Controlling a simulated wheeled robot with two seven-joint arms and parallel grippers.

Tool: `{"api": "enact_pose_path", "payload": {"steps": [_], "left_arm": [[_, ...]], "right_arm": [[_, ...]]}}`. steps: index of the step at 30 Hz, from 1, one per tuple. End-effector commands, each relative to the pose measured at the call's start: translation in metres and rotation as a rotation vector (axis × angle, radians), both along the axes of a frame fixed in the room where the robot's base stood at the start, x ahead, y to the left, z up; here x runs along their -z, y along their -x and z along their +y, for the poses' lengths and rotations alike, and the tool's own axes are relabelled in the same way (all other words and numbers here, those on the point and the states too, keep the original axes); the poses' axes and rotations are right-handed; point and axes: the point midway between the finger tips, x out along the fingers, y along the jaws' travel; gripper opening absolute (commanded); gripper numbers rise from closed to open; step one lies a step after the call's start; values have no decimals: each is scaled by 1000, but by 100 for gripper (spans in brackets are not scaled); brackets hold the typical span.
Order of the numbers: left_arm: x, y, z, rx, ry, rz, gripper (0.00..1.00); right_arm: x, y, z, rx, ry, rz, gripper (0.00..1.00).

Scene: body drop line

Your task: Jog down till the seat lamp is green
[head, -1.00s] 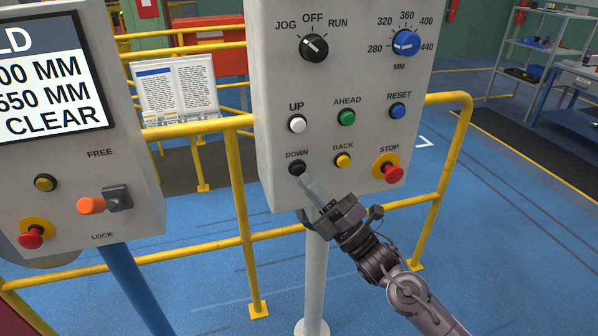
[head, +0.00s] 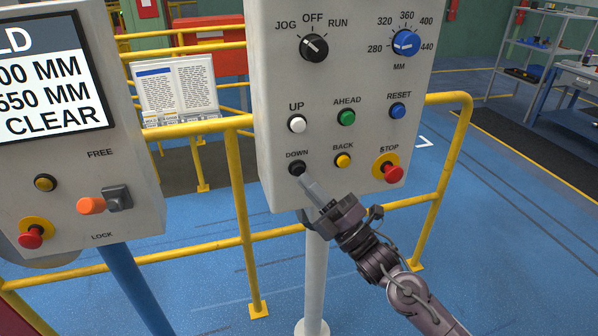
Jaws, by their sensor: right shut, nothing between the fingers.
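The black DOWN button (head: 296,167) is at the lower left of the grey control panel (head: 275,130). My right gripper (head: 304,180) is shut, its fingertips at the lower edge of the button. I cannot tell whether they touch or press it. The black mode knob (head: 314,47) is at the top of the panel, its white mark pointing up and left, toward JOG. The blue MM knob (head: 405,43) is at the top right. No seat lamp shows in this view. My left gripper is out of view.
The white UP button (head: 297,124) is above DOWN, the yellow BACK button (head: 343,160) beside it. A red STOP button (head: 393,174) is at the lower right. A second panel (head: 70,190) with a screen (head: 50,85) stands left. Yellow rails (head: 235,190) run behind.

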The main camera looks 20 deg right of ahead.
Motion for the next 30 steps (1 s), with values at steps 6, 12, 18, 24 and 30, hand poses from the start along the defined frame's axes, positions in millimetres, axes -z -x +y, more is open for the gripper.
{"api": "enact_pose_path", "payload": {"steps": [6, 12, 18, 24, 30], "left_arm": [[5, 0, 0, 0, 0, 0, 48], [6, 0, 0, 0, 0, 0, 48], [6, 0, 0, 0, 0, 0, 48], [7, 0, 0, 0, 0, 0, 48], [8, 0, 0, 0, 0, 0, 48]], "right_arm": [[1, -6, 0, 0, -1, -1, 0], [0, -9, 0, -1, -1, 0, 0], [0, -9, 0, 0, 0, 0, 0], [0, -11, 0, 0, 0, 0, 0], [0, -13, 0, 0, 0, 0, 0]]}}
